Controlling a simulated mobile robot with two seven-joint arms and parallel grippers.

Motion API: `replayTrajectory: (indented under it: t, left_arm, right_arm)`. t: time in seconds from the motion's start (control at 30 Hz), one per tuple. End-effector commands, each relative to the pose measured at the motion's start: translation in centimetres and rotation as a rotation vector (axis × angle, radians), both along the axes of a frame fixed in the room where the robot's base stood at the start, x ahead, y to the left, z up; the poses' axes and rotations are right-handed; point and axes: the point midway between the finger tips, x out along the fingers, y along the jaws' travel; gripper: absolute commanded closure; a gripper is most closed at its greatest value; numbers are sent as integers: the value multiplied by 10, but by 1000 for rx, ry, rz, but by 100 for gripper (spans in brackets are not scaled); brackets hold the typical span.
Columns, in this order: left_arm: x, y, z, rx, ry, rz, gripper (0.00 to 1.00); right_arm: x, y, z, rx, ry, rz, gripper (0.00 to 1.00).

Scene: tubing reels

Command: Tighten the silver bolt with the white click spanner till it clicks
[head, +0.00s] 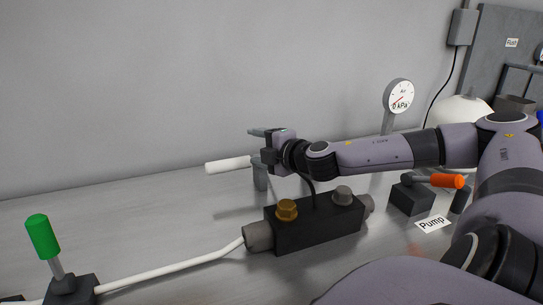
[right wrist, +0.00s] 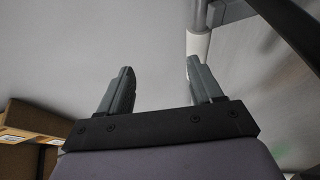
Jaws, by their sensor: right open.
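The silver bolt (head: 343,195) stands on the right part of a black block (head: 318,228). The white click spanner (head: 229,165) shows as a white handle pointing left, behind the block, beside a short grey post (head: 260,178). My right gripper (head: 260,145) is open, at the right end of the white handle and above the post. In the right wrist view its two fingers (right wrist: 160,68) are apart with nothing seen between them. A white rod with a grey end (right wrist: 198,42), likely the spanner, is just beyond the right fingertip. The spanner's head cannot be made out. My left gripper is out of view.
A brass bolt (head: 287,210) stands left of the silver one. White tubing (head: 170,273) runs from the block to a green-handled valve (head: 42,238). An orange-handled lever (head: 445,181) by the "Pump" label (head: 432,223) and a gauge (head: 398,96) are at right.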

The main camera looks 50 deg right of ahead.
Motion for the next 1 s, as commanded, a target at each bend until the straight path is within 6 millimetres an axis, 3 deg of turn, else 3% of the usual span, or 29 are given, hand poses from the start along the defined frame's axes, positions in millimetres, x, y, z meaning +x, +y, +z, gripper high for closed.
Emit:
replayTrajectory:
  t: [0.03, 0.27, 0.77, 1.0]
  left_arm:
    - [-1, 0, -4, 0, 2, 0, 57]
    - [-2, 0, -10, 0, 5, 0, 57]
    - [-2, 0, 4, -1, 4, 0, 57]
    - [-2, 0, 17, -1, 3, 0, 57]
  right_arm:
    - [0, 0, -14, 3, 4, 0, 35]
    - [0, 0, -61, 2, 4, -1, 35]
    - [24, -3, -63, 4, 0, -2, 35]
    - [51, -5, -66, 5, -4, 0, 35]
